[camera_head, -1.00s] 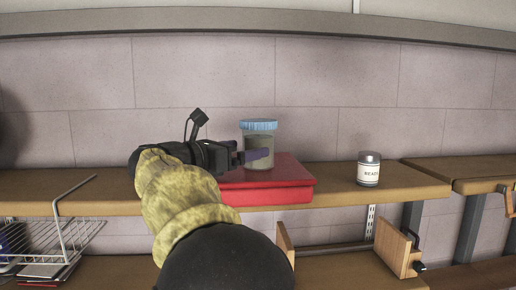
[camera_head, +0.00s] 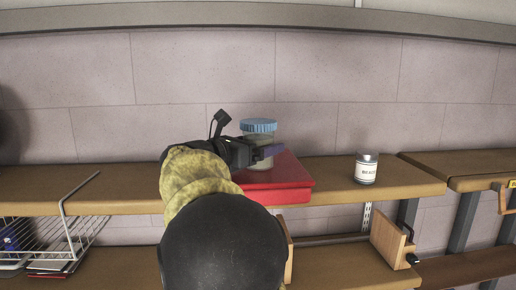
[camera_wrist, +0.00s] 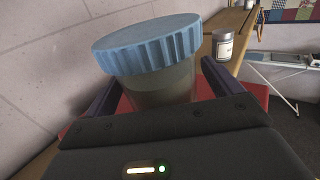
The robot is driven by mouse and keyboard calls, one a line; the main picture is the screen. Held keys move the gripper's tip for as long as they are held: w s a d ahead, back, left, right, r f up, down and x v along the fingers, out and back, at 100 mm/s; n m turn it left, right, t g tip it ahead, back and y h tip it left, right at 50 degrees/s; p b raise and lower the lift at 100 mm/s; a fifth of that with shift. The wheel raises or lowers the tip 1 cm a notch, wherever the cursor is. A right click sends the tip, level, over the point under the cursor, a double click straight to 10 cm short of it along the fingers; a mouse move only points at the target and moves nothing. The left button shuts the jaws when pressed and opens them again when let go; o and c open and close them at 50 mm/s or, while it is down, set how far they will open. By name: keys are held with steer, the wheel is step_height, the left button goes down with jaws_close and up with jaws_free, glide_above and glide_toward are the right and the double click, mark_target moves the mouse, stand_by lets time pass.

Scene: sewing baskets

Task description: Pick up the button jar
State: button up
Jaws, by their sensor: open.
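A clear jar with a ribbed blue lid (camera_head: 258,126), greyish inside, stands upright on a red box (camera_head: 285,180) on the upper wooden shelf. No label shows on this jar. In the wrist view the jar's lid (camera_wrist: 148,42) fills the upper middle. My gripper (camera_wrist: 155,95) is open there, with one finger on each side of the jar's body. I cannot tell whether either finger touches it. The jar's lower part is hidden by my gripper.
A small grey-lidded tin labelled BEADS (camera_head: 366,169) stands on the shelf (camera_head: 405,180) to the right; it also shows in the wrist view (camera_wrist: 222,44). A white wire basket (camera_head: 70,240) hangs at the lower left. The wall is close behind the jar.

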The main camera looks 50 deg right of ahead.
mark_target(258, 121)
steer(key=c, duration=1.3)
steer(key=shift+o, duration=0.2)
steer(key=shift+r, duration=0.15)
step_height(258, 121, up, 10)
steer(key=b, duration=0.3)
